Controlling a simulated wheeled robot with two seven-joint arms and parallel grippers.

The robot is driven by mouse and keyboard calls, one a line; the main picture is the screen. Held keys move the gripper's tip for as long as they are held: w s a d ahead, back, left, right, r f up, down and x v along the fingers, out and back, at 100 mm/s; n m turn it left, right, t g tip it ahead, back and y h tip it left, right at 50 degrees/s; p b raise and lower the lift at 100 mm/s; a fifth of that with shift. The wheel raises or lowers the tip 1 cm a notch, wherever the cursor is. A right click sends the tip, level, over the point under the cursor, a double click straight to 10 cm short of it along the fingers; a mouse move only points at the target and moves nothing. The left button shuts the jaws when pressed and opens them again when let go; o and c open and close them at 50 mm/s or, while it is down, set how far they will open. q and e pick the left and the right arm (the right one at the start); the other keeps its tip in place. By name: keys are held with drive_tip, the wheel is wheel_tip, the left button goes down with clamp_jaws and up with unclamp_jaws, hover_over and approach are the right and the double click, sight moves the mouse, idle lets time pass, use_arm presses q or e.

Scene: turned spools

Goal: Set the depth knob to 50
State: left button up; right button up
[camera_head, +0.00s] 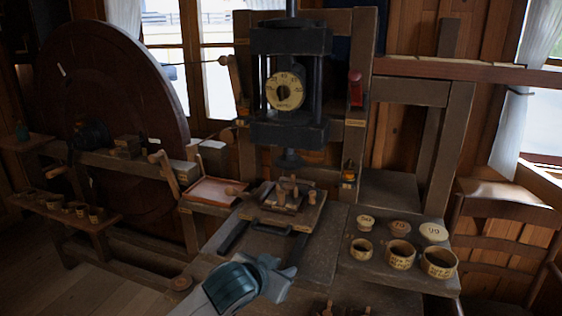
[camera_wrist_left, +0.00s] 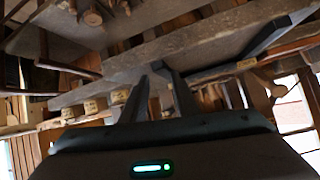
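The depth knob is a dark round grip (camera_head: 283,92) in the middle of a pale numbered dial (camera_head: 285,104). The dial sits on the front of the black press (camera_head: 290,132), between its uprights. The numbers and the exact setting are too small to read surely. My left gripper (camera_head: 280,268) is low in front of the bench, well below and apart from the dial. In the left wrist view its two dark fingers (camera_wrist_left: 159,82) stand apart with nothing between them. The knob is not visible in the wrist view. My right gripper is not in view.
A board with wooden pieces (camera_head: 284,214) lies below the press. Several lettered rings (camera_head: 400,254) and discs (camera_head: 433,232) stand on the bench at right. A red-handled lever (camera_head: 355,90) is on the right post. A large wooden wheel (camera_head: 110,100) fills the left.

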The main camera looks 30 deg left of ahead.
sight(280, 93)
use_arm(q)
drive_tip(key=w+a+r+n+t+y, duration=0.1)
drive_tip(key=a+r+t, duration=0.1)
drive_tip(key=r, duration=1)
drive_tip(key=w+a+r+n+t+y, duration=0.1)
drive_tip(key=a+r, duration=0.4)
drive_tip(key=r, duration=0.7)
drive_tip(key=w+a+r+n+t+y, duration=0.1)
drive_tip(key=w+a+r+t, duration=0.1)
drive_tip(key=r, duration=1.1)
drive_tip(key=shift+w+a+t, duration=0.3)
drive_tip(key=shift+a+t, duration=0.2)
drive_tip(key=shift+a, duration=0.45)
drive_tip(key=shift+w, duration=0.1)
